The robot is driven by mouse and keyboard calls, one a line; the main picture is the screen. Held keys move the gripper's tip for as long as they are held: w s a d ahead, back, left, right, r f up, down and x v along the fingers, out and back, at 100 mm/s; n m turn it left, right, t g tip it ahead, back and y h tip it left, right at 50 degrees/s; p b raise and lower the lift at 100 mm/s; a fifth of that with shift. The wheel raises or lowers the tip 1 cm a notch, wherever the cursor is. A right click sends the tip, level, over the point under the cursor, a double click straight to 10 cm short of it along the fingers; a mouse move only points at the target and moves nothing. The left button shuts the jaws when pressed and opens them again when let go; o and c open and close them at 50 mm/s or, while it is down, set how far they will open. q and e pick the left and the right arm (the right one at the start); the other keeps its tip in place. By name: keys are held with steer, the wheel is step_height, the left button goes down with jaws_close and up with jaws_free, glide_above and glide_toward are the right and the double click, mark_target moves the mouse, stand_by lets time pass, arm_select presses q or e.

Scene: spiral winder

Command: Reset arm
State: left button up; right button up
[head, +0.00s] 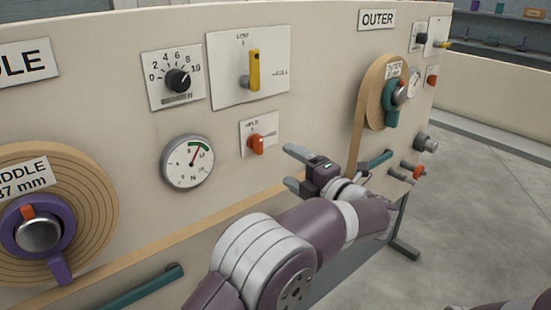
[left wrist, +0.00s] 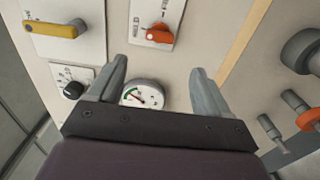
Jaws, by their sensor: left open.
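My left gripper (head: 291,168) is open and empty, in front of the panel just right of and below the orange HOLD switch (head: 257,143). In the left wrist view the two fingers of this gripper (left wrist: 158,68) stand apart, with a round gauge (left wrist: 143,94) showing behind them. The HOLD switch (left wrist: 158,34) lies above the gap, and the yellow lever (left wrist: 52,29) is at upper left. In the head view the yellow lever (head: 254,70) stands upright above the HOLD switch. My right gripper does not show.
A MIDDLE tape roll (head: 95,215) is at left and an OUTER roll (head: 367,95) at right, with brown tape along the panel. A black dial (head: 178,80) and gauge (head: 188,162) sit between them. An orange-tipped peg (head: 417,171) and grey knob (head: 427,142) stick out at right. Open floor lies beyond.

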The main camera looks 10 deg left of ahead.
arm_select(q)
steer(key=shift+v, duration=0.9)
